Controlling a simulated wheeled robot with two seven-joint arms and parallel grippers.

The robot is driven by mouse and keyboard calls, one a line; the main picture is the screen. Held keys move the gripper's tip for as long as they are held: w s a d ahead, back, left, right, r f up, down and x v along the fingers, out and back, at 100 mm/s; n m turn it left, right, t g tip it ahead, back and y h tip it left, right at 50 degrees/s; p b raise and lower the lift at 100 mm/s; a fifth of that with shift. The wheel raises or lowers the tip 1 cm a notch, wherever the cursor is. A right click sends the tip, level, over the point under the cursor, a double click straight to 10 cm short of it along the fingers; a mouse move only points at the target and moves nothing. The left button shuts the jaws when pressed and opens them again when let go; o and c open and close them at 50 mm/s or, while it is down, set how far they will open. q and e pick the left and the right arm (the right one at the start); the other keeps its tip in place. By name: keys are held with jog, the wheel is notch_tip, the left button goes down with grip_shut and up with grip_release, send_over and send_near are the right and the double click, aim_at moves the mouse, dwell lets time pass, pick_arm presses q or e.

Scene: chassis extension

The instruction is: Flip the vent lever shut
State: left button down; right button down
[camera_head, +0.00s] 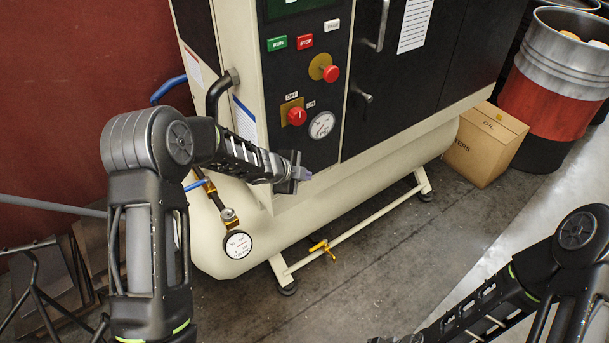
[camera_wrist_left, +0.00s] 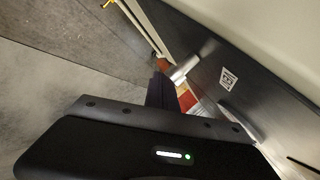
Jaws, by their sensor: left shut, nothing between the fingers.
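A small valve with a blue lever (camera_head: 194,185) and brass body sits on the pipe at the left end of the cream tank. A yellow lever valve (camera_head: 322,247) is under the tank. I cannot tell for certain which is the vent lever. My left gripper (camera_head: 301,173) is shut and empty in front of the cabinet's lower edge, right of the blue lever and above the yellow one. Its dark fingers show in the left wrist view (camera_wrist_left: 160,90), near a metal knob (camera_wrist_left: 186,68). My right arm enters at lower right; its fingertips are out of frame.
The black control panel (camera_head: 318,95) has red knobs and a gauge. A pressure gauge (camera_head: 238,244) hangs below the blue lever. A cardboard box (camera_head: 485,145) and a red-banded drum (camera_head: 558,85) stand at right. The floor before the tank is clear.

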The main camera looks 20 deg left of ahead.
pick_arm(q)
jog(key=shift+r, duration=0.1)
pick_arm(e)
jog(key=shift+r, duration=0.1)
dwell(0.6)
pick_arm(q)
jog(key=shift+r+p, duration=0.7)
jog(key=shift+p, duration=0.15)
pick_arm(e)
jog(key=shift+r, duration=0.75)
